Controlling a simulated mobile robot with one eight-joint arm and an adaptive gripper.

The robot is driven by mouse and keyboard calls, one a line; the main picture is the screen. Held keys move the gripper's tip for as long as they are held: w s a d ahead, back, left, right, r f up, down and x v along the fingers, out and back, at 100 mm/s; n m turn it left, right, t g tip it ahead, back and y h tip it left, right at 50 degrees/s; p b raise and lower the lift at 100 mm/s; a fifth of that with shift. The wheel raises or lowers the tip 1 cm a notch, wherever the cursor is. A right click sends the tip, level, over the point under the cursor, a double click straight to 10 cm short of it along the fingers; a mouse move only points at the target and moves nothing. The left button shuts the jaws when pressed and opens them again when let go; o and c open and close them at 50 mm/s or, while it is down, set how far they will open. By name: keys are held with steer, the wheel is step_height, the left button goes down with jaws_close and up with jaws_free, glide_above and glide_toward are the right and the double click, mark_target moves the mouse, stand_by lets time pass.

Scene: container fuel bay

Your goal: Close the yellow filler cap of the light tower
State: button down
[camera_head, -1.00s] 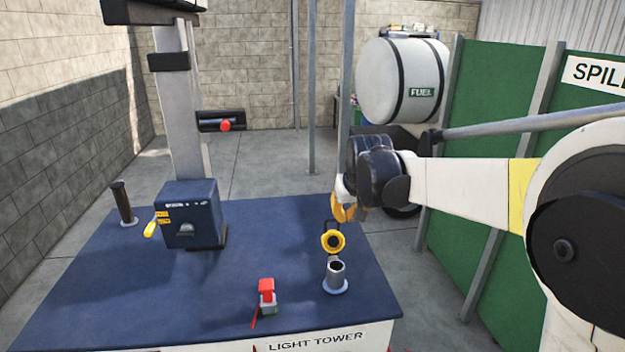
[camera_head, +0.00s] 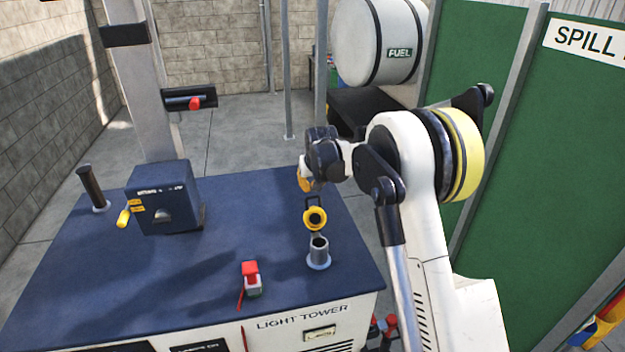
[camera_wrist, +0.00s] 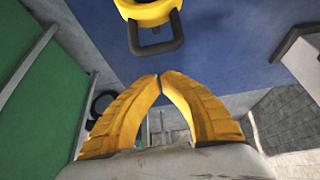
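The yellow filler cap (camera_head: 315,217) stands swung open on the far side of the grey filler neck (camera_head: 319,252), whose mouth is uncovered. The neck rises from the blue top of the light tower (camera_head: 215,282) near its right edge. In the wrist view the cap (camera_wrist: 145,12) shows at the top with its dark loop handle (camera_wrist: 156,43). My gripper (camera_head: 304,184) hangs just behind the cap, apart from it. In the wrist view my gripper (camera_wrist: 158,76) has its yellow fingertips together with nothing between them, just short of the handle loop.
A red-topped switch (camera_head: 251,277) stands left of the neck. A dark blue control box (camera_head: 164,198), a mast (camera_head: 145,105) and a brown-topped post (camera_head: 93,188) stand farther left. A green panel (camera_head: 550,150) is at the right, a white fuel tank (camera_head: 380,40) behind.

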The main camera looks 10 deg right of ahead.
mark_target(314, 211)
steer(key=s, duration=0.2)
steer(key=s+r, duration=0.1)
steer(key=shift+s, duration=0.35)
steer(key=shift+s, duration=0.15)
